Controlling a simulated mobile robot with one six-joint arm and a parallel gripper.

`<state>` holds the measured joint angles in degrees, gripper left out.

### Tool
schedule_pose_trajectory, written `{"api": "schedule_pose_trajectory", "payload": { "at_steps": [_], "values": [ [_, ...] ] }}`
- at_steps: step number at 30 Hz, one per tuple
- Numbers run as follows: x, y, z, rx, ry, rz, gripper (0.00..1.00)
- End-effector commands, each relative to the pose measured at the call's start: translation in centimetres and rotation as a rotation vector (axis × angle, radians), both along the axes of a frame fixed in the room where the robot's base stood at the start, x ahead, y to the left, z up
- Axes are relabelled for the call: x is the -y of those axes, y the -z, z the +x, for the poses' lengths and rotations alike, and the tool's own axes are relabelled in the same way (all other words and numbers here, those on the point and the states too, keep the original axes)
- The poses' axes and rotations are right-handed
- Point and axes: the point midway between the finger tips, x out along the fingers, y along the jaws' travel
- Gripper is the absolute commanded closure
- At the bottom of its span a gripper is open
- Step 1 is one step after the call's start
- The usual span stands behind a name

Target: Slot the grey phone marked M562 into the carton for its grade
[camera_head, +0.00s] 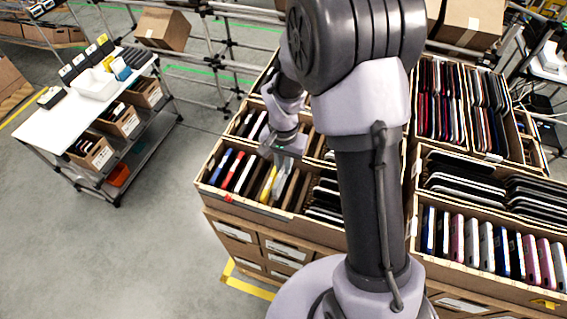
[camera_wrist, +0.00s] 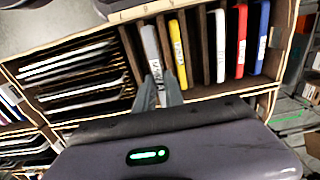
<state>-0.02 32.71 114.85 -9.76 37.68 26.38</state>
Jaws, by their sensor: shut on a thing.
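My gripper (camera_head: 281,160), seen in the wrist view (camera_wrist: 163,92), is shut on a grey phone (camera_wrist: 151,50) by its near end, where a white label shows; its writing is too small to read surely. The grey phone (camera_head: 284,180) stands upright in a slot of a divided carton (camera_head: 245,205), between dark dividers, beside a yellow phone (camera_wrist: 178,50). How deep it sits is hard to tell. In the wrist view, white (camera_wrist: 220,45), blue (camera_wrist: 263,38) and red (camera_wrist: 241,42) phones stand further right in the same row.
Dark phones lie tilted in the neighbouring compartment (camera_wrist: 75,75). More cartons of phones stand right of my arm, including a front-right carton (camera_head: 490,285). A white-topped cart (camera_head: 75,112) with bins stands at the left. The floor (camera_head: 120,250) between is clear.

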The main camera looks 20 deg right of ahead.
Motion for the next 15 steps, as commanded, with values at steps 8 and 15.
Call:
{"api": "schedule_pose_trajectory", "payload": {
  "at_steps": [8,15],
  "values": [
    [0.0,3.0,0.0,-0.001,0.0,-0.001,1.0],
    [0.0,5.5,0.0,0.0,0.001,0.0,1.0]
  ]
}}
